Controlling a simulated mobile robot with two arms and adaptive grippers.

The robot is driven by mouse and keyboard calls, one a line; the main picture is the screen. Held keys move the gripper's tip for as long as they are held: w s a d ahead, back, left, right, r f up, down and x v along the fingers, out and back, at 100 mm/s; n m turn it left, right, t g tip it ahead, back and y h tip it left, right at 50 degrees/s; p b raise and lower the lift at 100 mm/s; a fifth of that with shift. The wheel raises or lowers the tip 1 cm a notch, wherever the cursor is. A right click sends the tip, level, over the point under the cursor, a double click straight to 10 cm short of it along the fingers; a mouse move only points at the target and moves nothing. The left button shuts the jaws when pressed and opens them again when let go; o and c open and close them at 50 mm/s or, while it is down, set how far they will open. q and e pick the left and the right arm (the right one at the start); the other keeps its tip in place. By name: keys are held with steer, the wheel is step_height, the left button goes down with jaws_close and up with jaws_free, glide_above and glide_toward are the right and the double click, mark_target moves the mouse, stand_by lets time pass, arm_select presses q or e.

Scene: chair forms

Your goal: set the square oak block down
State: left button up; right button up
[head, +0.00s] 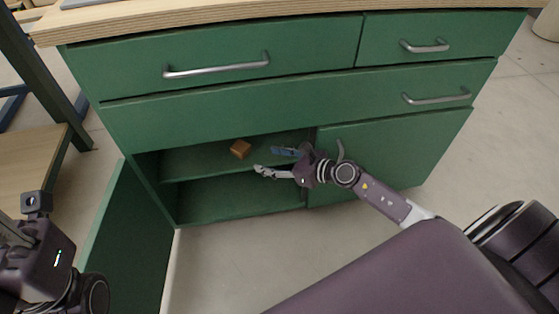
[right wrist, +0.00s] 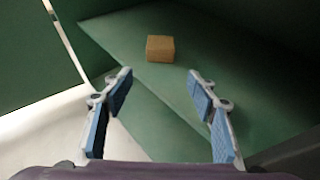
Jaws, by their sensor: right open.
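The square oak block (head: 240,149) is a small brown cube resting on the upper shelf inside the open green cabinet. In the right wrist view the block (right wrist: 160,49) sits on the green shelf, beyond the fingertips and apart from them. My right gripper (head: 272,162) is open and empty at the cabinet opening, to the right of the block. Its two blue-padded fingers (right wrist: 160,80) are spread wide in the right wrist view. My left arm shows at the left edge of the head view, but its gripper fingers are not visible.
The green cabinet (head: 230,110) has closed drawers with metal handles above the opening. Its left door (head: 130,235) stands open toward me. The right door (head: 400,150) is shut. The shelf (head: 200,160) around the block is bare. A wooden worktop (head: 250,12) overhangs the drawers.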

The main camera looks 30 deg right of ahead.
steer(key=shift+s+d, duration=0.4)
steer(key=shift+s, duration=0.35)
steer(key=shift+s+d, duration=0.4)
steer(key=shift+s, duration=0.3)
